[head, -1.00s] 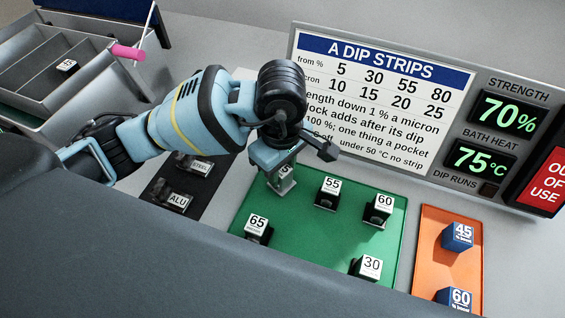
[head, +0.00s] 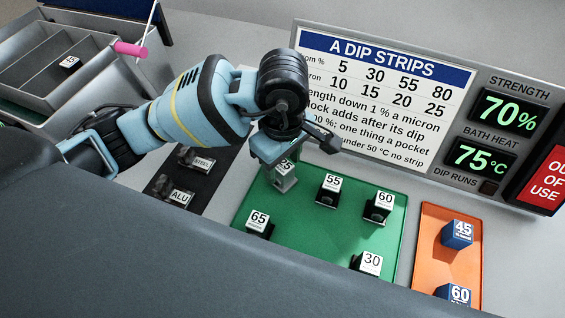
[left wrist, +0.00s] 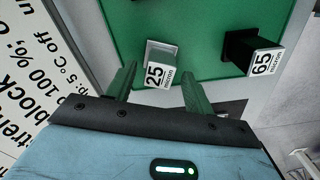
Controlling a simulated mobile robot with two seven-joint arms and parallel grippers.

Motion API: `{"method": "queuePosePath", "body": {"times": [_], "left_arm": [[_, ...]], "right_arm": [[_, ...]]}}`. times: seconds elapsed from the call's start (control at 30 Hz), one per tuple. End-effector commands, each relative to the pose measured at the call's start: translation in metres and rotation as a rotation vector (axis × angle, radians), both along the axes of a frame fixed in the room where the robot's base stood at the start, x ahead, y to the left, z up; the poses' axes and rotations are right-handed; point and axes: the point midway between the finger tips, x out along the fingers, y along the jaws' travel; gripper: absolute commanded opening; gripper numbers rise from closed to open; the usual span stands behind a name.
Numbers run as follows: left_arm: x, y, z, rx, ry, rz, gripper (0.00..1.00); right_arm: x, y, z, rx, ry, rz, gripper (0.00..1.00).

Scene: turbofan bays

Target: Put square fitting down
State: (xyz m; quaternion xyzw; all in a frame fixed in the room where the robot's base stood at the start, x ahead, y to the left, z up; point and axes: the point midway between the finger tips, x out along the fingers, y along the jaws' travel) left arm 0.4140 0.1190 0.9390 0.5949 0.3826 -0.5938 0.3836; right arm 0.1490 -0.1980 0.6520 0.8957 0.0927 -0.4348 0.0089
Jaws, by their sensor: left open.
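A pale grey fitting labelled 25 micron (left wrist: 160,64) stands on the green mat (left wrist: 195,25). My left gripper (left wrist: 158,74) is open, with one finger on each side of this fitting and a gap visible on both sides. In the head view my left gripper (head: 282,182) is low over the far left part of the green mat, and it partly hides the fitting's label. I cannot tell the fitting's full shape. My right gripper is not in view.
Dark blocks labelled 55 (head: 328,190), 60 (head: 378,207), 65 (head: 258,224) and 30 (head: 367,263) stand on the mat. An orange mat (head: 448,268) holds blue blocks at right. A dark strip (head: 186,184) marked STEEL and ALU lies left. The sign panel (head: 390,95) stands behind.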

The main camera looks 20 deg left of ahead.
Motion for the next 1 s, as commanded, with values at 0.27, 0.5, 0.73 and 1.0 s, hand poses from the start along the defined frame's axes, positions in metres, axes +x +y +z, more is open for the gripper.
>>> {"method": "queuePosePath", "body": {"times": [0.27,0.5,0.73,1.0], "left_arm": [[0.001,0.0,0.057,0.0,-0.008,-0.001,0.53],[0.0,0.0,0.096,0.001,-0.004,-0.001,0.53],[0.0,0.0,0.109,0.0,0.001,0.0,0.53],[0.0,0.0,0.109,0.0,0.002,0.0,0.53]], "right_arm": [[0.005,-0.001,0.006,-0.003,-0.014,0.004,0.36],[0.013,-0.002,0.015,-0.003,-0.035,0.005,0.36],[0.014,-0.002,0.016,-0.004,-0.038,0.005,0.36],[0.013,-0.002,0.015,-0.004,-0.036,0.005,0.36]]}}
